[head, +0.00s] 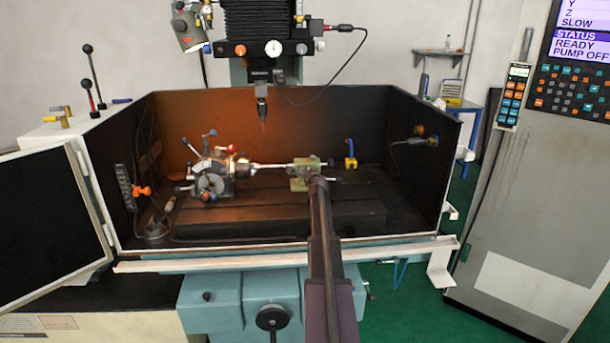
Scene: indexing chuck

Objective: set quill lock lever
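The indexing chuck (212,182), a grey unit with several ball-ended handles, sits on the dark machine table. A light, thin bar (268,166) runs right from it to a small greenish tailstock (300,172). A dark handle sticks out to the tailstock's right. I cannot single out the quill lock lever; it is too small or hidden near the tailstock. My arm reaches up from the bottom of the head view, and my gripper (317,181) is at the tailstock's front right side. Its fingers are too small and dark to tell open or shut, or whether they touch anything.
A dark enclosure surrounds the table, with a white front rail (200,262). The spindle with its tool (262,105) hangs above the bar. A control panel (575,80) stands at right, and an open door (45,215) at left. A blue-yellow fitting (350,158) is behind right.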

